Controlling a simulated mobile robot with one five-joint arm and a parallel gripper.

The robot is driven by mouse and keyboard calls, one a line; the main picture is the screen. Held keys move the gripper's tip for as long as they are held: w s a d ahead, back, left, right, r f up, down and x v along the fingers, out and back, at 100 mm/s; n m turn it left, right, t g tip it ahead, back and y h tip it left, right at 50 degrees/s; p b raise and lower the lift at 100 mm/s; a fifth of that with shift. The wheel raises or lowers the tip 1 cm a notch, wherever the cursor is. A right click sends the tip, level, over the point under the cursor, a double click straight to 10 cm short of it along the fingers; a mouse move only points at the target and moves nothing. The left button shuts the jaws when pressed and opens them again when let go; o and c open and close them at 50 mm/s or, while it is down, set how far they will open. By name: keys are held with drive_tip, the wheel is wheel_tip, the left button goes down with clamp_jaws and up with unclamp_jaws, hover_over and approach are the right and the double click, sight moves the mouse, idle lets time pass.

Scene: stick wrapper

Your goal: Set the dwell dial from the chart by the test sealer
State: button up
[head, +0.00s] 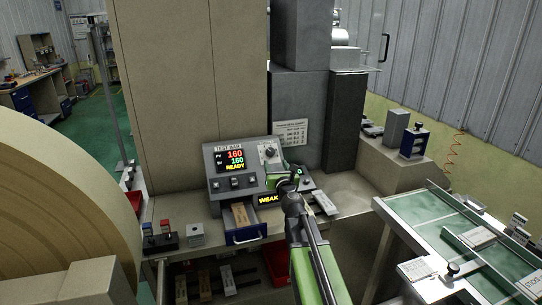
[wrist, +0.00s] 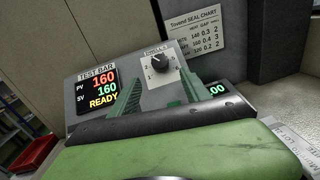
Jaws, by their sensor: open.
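The dwell dial (head: 270,152) is a dark knob on a pale plate at the right of the grey test sealer (head: 216,190). In the wrist view the knob (wrist: 160,63) shows between my green fingers, just beyond their tips. My gripper (wrist: 164,88) is open and empty in front of it; I cannot tell whether it touches. In the head view my gripper (head: 273,172) partly covers the panel's right side. The sealer's display (wrist: 102,89) reads PV 160, SV 160, READY. The seal chart (wrist: 193,31) is on the grey wall behind; its rows are small and partly cut off.
A yellow WEAK sign (head: 268,199) lights the sealer's front. A blue-fronted drawer (head: 246,234) sticks out below. Pale packets lie right of the sealer. A green conveyor (head: 435,232) stands at right, a big tan roll (head: 50,190) at left.

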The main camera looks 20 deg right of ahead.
sight(271, 153)
drive_tip(key=w, duration=0.6)
drive_tip(key=w+d, duration=0.1)
drive_tip(key=w, duration=0.3)
drive_tip(key=shift+c, duration=0.5)
clamp_jaws()
